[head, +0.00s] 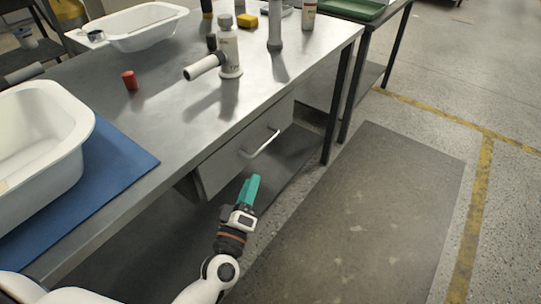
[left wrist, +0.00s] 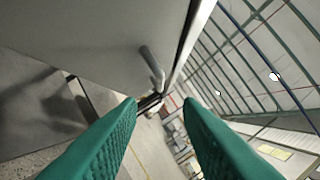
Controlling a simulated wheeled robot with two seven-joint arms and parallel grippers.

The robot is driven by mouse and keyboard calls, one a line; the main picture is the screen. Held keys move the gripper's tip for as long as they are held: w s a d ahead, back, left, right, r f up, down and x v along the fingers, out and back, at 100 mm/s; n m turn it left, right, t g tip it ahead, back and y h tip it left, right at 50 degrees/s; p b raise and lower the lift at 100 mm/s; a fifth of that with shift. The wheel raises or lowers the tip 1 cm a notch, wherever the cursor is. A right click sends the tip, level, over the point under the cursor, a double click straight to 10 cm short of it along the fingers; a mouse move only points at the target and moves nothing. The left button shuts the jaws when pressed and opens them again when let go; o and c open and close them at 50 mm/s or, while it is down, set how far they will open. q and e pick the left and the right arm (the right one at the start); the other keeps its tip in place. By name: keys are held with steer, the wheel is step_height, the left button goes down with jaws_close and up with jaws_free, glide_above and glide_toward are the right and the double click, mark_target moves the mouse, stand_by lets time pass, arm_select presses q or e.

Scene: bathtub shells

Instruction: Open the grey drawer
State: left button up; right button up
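The grey drawer (head: 222,168) is under the metal workbench's front edge and looks shut, its front about flush with the bench. Its bar handle (head: 262,144) shows bare on the front. My left gripper (head: 250,186), with teal fingers, is in front of and below the handle, apart from it. In the left wrist view its two fingers (left wrist: 160,102) are spread with nothing between them. The handle (left wrist: 152,66) shows beyond the fingertips there, on the pale drawer front (left wrist: 95,35). My right gripper is not in view.
The workbench (head: 180,125) holds a white tub shell (head: 40,125) on a blue mat (head: 118,170), a red cylinder (head: 130,80) and a white bottle (head: 229,52). A lower shelf (head: 290,155) is under the drawer. Floor with a dark mat (head: 370,210) is clear at right.

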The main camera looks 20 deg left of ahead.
mark_target(263, 148)
arm_select(q)
steer(key=x, duration=1.1)
steer(key=shift+w, duration=0.1)
jaws_close()
